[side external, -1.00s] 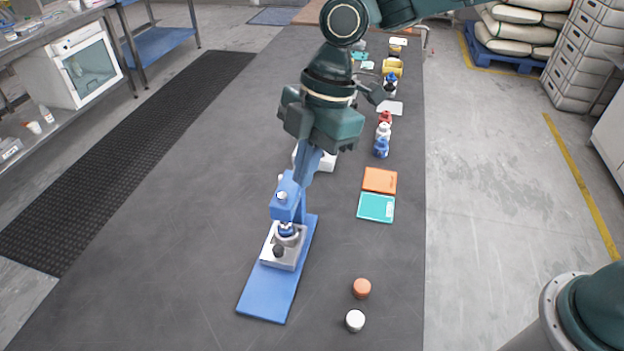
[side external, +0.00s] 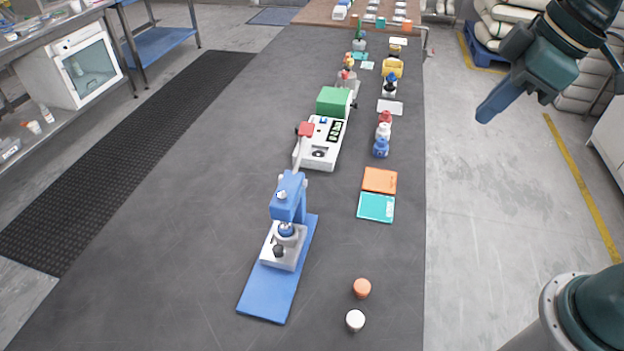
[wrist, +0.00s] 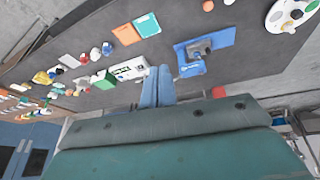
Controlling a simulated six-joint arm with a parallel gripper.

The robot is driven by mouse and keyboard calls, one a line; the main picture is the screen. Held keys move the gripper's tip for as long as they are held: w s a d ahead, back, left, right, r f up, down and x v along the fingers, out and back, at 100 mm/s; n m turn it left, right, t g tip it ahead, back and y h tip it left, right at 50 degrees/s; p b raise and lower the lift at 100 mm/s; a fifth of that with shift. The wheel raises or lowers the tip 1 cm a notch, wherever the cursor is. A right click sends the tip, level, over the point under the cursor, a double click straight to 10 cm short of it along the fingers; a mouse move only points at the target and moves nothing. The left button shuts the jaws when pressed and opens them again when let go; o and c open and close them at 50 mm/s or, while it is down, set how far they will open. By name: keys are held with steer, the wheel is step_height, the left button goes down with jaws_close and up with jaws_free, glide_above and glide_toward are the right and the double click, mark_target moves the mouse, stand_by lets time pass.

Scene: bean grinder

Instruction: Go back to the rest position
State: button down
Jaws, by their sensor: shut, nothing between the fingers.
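My gripper (side external: 487,112) is shut and empty, raised in the air to the right of the dark work table (side external: 215,200). Its blue fingers also show in the wrist view (wrist: 158,86), pressed together. A blue press-like device (side external: 287,195) stands on a blue base plate (side external: 265,295) near the front of the table; it also shows in the wrist view (wrist: 190,65).
An orange pad (side external: 380,180) and a teal pad (side external: 376,207) lie on the table's right side. Several small bottles (side external: 383,133) stand behind them. An orange cap (side external: 362,288) and a white cap (side external: 355,320) are at the front right. The floor under my gripper is clear.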

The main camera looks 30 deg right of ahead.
steer(key=s+d+f+m+t+h, duration=0.1)
steer(key=s+d+f+m, duration=0.1)
steer(key=s+d+m, duration=0.5)
steer(key=shift+s+d+t+h, duration=0.2)
steer(key=shift+s+t+h, duration=0.15)
steer(key=shift+s, duration=0.85)
